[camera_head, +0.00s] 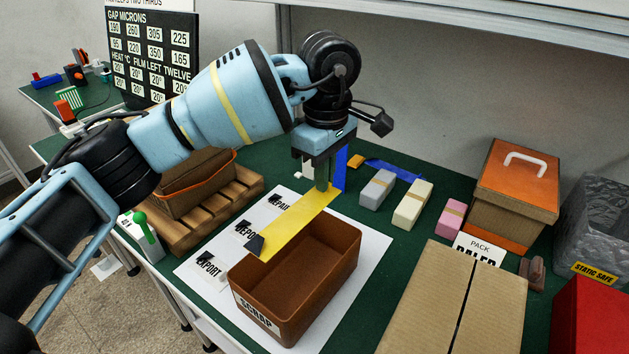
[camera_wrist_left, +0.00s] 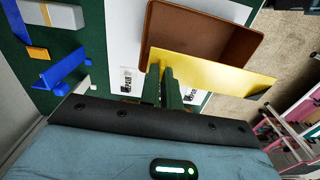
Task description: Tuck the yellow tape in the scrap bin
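The yellow tape (camera_head: 300,223) is a flat strip with a dark end. It is held in my left gripper (camera_head: 322,184) above the left rim of the scrap bin. The brown, open-topped scrap bin (camera_head: 318,308) stands on a white sheet, with a SCRAP label on its front. The left wrist view shows the tape (camera_wrist_left: 212,72) at the fingertips (camera_wrist_left: 170,88), with the bin (camera_wrist_left: 200,35) behind it. The inside of the bin that shows looks empty. My right gripper does not show.
A blue upright piece (camera_head: 341,167) stands just behind the gripper. Grey (camera_head: 377,188), cream (camera_head: 412,205) and pink (camera_head: 450,217) blocks lie to the right. A large cardboard box (camera_head: 450,305) is right of the bin. A wooden pallet (camera_head: 215,215) is at left.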

